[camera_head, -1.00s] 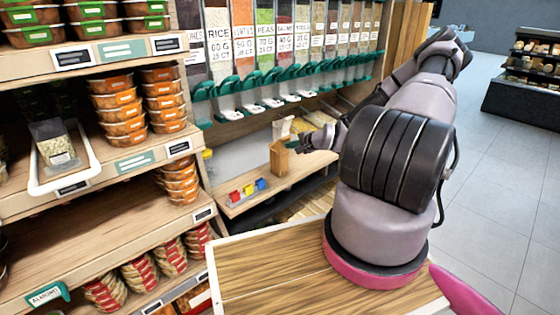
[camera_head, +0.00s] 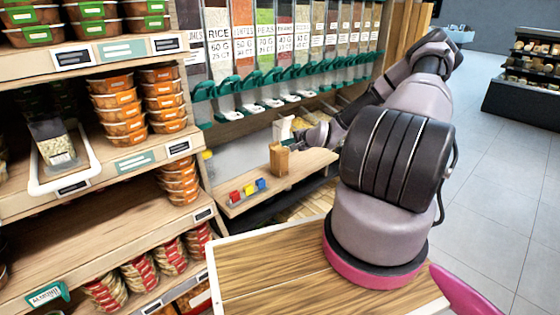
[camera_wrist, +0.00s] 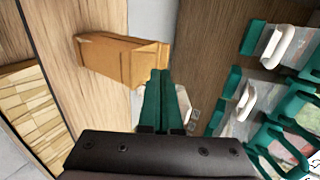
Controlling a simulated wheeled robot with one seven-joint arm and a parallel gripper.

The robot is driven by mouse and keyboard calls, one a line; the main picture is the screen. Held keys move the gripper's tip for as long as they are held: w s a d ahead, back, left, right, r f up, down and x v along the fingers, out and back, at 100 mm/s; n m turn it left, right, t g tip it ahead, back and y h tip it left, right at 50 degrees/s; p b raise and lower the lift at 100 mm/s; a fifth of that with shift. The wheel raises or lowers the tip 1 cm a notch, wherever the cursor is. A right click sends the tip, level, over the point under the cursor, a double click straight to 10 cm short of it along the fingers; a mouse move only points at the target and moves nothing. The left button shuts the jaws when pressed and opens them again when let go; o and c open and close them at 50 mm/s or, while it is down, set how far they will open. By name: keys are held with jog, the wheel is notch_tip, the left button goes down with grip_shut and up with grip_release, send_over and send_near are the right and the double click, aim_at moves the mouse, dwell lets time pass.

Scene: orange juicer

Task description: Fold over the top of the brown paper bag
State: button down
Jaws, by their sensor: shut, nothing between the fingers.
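The brown paper bag (camera_head: 279,161) stands on the wooden shelf below the bulk dispensers. It also shows in the wrist view (camera_wrist: 112,60), with its top end towards my fingers. My gripper (camera_head: 296,143) is at the upper right of the bag in the head view. In the wrist view my gripper's green fingers (camera_wrist: 160,82) are shut together with nothing between them, beside the top end of the bag. I cannot tell whether they touch it. The state of the bag's top edge is too small to make out clearly.
A row of dispensers (camera_head: 265,45) with green spouts (camera_wrist: 240,92) hangs over the wooden shelf (camera_head: 305,163). Red, yellow and blue blocks (camera_head: 248,188) sit at the shelf's front left. A white item (camera_head: 283,129) stands behind the bag. A tall food shelf (camera_head: 90,208) is at left.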

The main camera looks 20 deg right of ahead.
jog(key=s+r, duration=0.2)
jog(key=r, duration=0.1)
jog(key=d+r, duration=0.1)
jog(key=r, duration=0.1)
jog(key=shift+s, duration=0.4)
dwell(0.3)
jog(key=s+a+r+n+g+h, duration=0.25)
jog(key=s+r, duration=0.25)
jog(key=r, duration=0.4)
jog(key=s+a+r+n+g+h, duration=0.1)
jog(key=s+r+n, duration=0.2)
jog(key=s+r, duration=0.45)
jog(key=s+a+r+n+g+h, duration=0.1)
jog(key=s+r+n+g+h, duration=0.2)
jog(key=r, duration=0.7)
jog(key=s+a+r+t+y, duration=0.1)
jog(key=s+a+r+y, duration=0.1)
jog(key=s+r, duration=0.4)
jog(key=s+a+r+n+t+y, duration=0.1)
jog(key=s+a+r, duration=0.4)
jog(key=s, duration=0.9)
notch_tip(320, 180, up, 2)
jog(key=shift+s+a+y, duration=0.2)
jog(key=shift+a+y, duration=0.1)
jog(key=shift+y, duration=0.25)
